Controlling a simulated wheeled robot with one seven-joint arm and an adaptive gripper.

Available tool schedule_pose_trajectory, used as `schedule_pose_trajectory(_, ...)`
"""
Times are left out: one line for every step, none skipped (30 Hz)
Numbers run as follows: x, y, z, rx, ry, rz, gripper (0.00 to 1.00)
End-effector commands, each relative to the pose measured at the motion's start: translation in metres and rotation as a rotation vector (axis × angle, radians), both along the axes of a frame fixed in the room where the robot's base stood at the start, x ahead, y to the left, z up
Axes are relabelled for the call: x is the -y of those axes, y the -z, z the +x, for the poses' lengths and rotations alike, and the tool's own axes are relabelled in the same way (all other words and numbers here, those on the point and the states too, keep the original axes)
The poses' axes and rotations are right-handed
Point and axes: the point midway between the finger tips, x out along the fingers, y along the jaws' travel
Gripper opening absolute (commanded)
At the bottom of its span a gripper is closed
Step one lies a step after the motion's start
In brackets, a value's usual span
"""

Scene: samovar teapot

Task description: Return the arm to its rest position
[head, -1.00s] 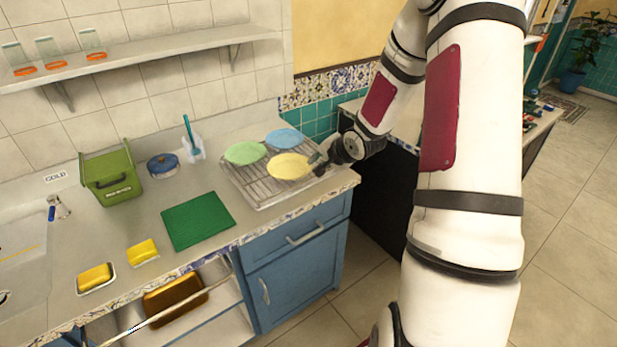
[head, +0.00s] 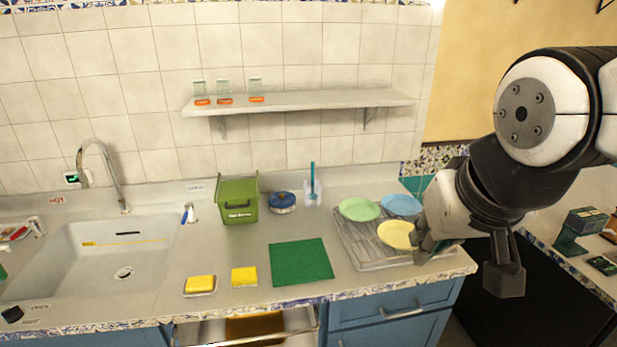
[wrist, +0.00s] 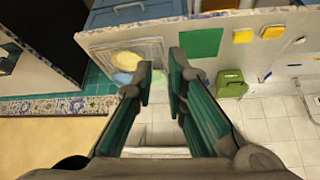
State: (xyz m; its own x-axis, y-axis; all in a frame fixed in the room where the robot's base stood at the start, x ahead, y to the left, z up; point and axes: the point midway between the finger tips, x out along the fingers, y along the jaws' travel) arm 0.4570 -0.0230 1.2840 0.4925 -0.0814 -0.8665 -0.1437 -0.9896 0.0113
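My gripper (head: 464,258) is at the right in the head view, raised in front of the counter's right end. Its fingers are spread with nothing between them. In the wrist view my gripper (wrist: 161,72) also shows two separated fingers and an empty gap. My arm is folded in at the right edge of the head view. In the head view, one finger overlaps the right side of the drying rack (head: 368,259) in the picture; I cannot tell any contact. The yellow plate (head: 396,234), green plate (head: 359,209) and blue plate (head: 401,204) lie on the rack.
A green bin (head: 238,203), blue pot (head: 282,203), green mat (head: 300,262) and two yellow sponges (head: 200,284) (head: 244,276) are on the counter. The sink (head: 110,260) is at left. A shelf (head: 330,99) with glasses hangs above. A side counter (head: 572,265) stands at right.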

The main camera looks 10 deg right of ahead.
Motion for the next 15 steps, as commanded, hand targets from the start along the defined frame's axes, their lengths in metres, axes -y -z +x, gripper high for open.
schedule_pose_trajectory(-0.008, -0.002, -0.013, -0.003, -0.043, 0.005, 0.13)
schedule_pose_trajectory(-0.012, -0.002, -0.019, -0.009, -0.066, 0.006, 0.13)
schedule_pose_trajectory(-0.015, -0.002, -0.027, -0.015, -0.091, 0.009, 0.13)
schedule_pose_trajectory(-0.018, -0.002, -0.031, -0.019, -0.107, 0.011, 0.13)
schedule_pose_trajectory(-0.020, -0.002, -0.035, -0.022, -0.120, 0.012, 0.13)
schedule_pose_trajectory(-0.021, -0.002, -0.038, -0.026, -0.133, 0.013, 0.13)
schedule_pose_trajectory(-0.022, -0.002, -0.040, -0.028, -0.139, 0.014, 0.13)
schedule_pose_trajectory(-0.023, -0.002, -0.041, -0.030, -0.144, 0.014, 0.13)
schedule_pose_trajectory(-0.023, -0.002, -0.042, -0.031, -0.147, 0.014, 0.13)
schedule_pose_trajectory(-0.023, -0.002, -0.042, -0.031, -0.148, 0.014, 0.13)
schedule_pose_trajectory(-0.023, -0.001, -0.042, -0.031, -0.148, 0.014, 0.13)
schedule_pose_trajectory(-0.023, -0.002, -0.042, -0.031, -0.147, 0.014, 0.13)
schedule_pose_trajectory(-0.023, -0.002, -0.042, -0.031, -0.147, 0.013, 0.13)
schedule_pose_trajectory(-0.023, -0.002, -0.042, -0.031, -0.147, 0.013, 0.13)
schedule_pose_trajectory(-0.023, -0.002, -0.042, -0.031, -0.146, 0.014, 0.13)
